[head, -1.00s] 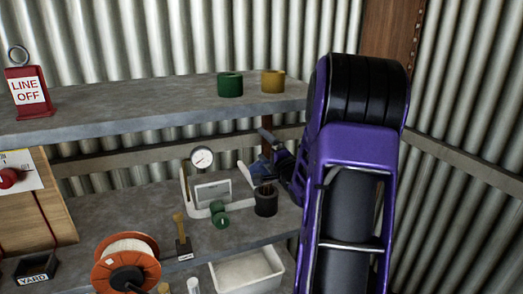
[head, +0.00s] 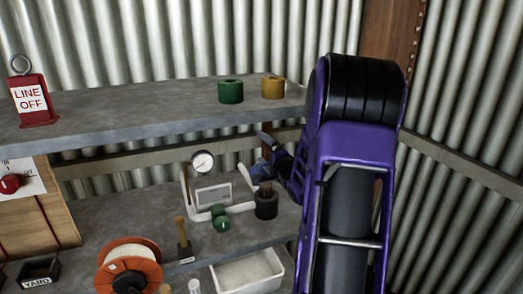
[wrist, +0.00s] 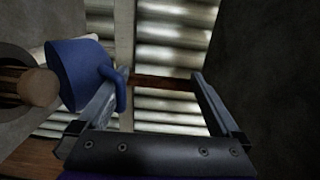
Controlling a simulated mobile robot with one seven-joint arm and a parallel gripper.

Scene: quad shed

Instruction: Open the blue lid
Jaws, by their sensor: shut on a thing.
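The blue lid (head: 262,170) is beside and above a dark round pot (head: 266,206) on the middle shelf, near its right end. In the wrist view the lid (wrist: 78,72) is a curved blue piece at left, with a blue tab hanging along my left finger. The pot (wrist: 18,75) shows at the far left edge, with brown round-ended sticks in it. In the head view my gripper (head: 268,146) is small and partly hidden by my arm.
A white scale with a dial (head: 203,162) and a green cylinder (head: 220,217) stand just left of the pot. The upper shelf (head: 150,115) holds a green ring (head: 231,91) and a yellow ring (head: 273,87). A white tray (head: 247,273) is below. Corrugated walls close the corner.

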